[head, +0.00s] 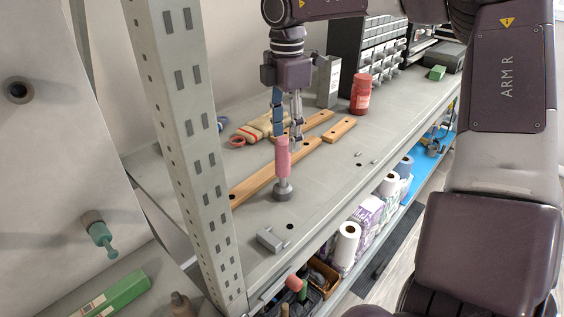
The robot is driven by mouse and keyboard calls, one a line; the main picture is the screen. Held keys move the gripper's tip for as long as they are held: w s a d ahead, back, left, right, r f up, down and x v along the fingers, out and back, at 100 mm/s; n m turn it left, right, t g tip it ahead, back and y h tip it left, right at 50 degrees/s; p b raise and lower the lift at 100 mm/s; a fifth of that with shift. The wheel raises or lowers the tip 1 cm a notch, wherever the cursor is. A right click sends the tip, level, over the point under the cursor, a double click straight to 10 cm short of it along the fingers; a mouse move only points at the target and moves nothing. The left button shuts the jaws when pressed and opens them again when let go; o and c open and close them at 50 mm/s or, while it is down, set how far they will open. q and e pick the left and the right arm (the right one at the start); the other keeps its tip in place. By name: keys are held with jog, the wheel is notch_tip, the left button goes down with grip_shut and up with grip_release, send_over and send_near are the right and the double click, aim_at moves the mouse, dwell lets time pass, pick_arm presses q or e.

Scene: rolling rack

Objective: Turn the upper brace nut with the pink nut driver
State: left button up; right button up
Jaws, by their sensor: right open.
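The pink nut driver (282,160) stands upright on the grey shelf top, its wide grey end down. My right gripper (287,140) points down at the top of the pink handle, with its fingers apart; whether they touch the handle is unclear. A dark round fitting (17,90) sits high on the pale panel at the left. A teal-handled piece (103,238) sticks out lower on that panel. I cannot tell for sure which one is the upper brace nut. My left gripper is not in view.
A perforated rack post (185,130) rises between the panel and the shelf. Wooden bars (250,187), a red jar (361,93) and a small grey block (272,240) lie around the driver. Paper rolls (347,240) stand on the lower shelf. The shelf right of the driver is mostly clear.

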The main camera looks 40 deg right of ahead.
aim_at(283, 139)
jog(key=f, duration=0.1)
jog(key=f+p, duration=0.1)
jog(key=f, duration=0.1)
jog(key=shift+w+a+f, duration=0.2)
jog(key=shift+w+f, duration=0.05)
jog(key=shift+w, duration=0.1)
jog(key=shift+w+f, duration=0.15)
jog(key=shift+f, duration=0.25)
jog(key=shift+d+r, duration=0.1)
jog(key=shift+c, duration=0.5)
jog(key=shift+s, duration=0.2)
jog(key=shift+c, duration=1.1)
jog(key=shift+w, duration=0.1)
grip_shut()
